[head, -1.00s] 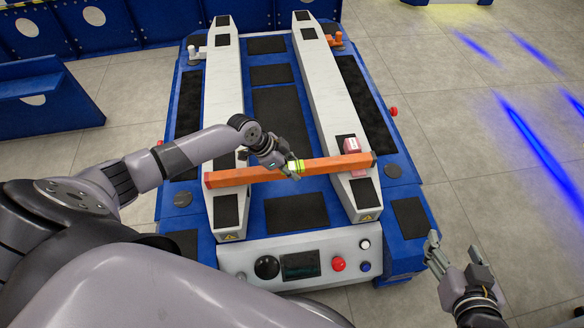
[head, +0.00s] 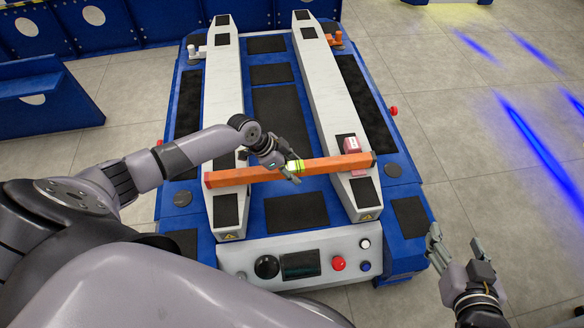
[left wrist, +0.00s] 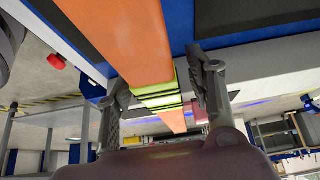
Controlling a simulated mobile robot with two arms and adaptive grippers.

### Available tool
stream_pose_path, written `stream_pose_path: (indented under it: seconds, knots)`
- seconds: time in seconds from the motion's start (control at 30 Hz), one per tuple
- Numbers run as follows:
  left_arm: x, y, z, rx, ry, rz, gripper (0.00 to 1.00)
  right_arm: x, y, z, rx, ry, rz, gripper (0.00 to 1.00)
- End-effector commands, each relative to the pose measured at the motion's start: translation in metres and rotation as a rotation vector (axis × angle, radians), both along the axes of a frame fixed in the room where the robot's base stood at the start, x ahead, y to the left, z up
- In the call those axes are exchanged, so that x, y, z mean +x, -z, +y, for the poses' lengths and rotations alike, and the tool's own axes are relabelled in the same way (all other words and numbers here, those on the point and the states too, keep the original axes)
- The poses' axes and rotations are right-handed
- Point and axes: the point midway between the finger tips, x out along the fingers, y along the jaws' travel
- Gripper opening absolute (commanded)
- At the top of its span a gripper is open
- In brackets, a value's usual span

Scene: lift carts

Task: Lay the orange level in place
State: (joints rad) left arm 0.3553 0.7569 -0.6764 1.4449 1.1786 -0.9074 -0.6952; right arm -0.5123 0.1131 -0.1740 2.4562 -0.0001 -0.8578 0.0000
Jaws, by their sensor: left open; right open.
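The orange level (head: 240,176) is a long bar with a yellow-green band in its middle. In the head view it lies crosswise over the two pale lift beams, its left end on the left beam (head: 224,125) and its right end on the right beam (head: 325,100). My left gripper (head: 293,172) is at the band, and its open fingers stand on either side of the level in the left wrist view (left wrist: 160,95). Contact with the bar cannot be told. My right gripper (head: 446,252) is open and empty, off the cart's front right corner.
The blue lift cart (head: 395,140) carries black pads and a front control panel (head: 232,262) with a red button (head: 339,264). Open tiled floor (head: 460,150) lies to the right.

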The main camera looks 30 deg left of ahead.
Motion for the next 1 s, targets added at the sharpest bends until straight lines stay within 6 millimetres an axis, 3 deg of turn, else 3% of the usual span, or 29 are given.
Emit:
stream_pose_path:
  seconds: [0.37,0.8,1.0]
  knots:
    - [-0.003,-0.008,0.005,0.001,-0.001,0.0,0.5,0.001,-0.001,-0.001,-0.002,0.001,-0.003,0.61]
    - [-0.03,-0.082,0.042,0.004,0.001,0.0,0.5,0.0,0.0,-0.001,-0.002,0.0,0.001,0.61]
    - [-0.036,-0.1,0.049,0.002,0.0,0.0,0.5,0.0,0.0,-0.001,-0.002,0.0,0.002,0.61]
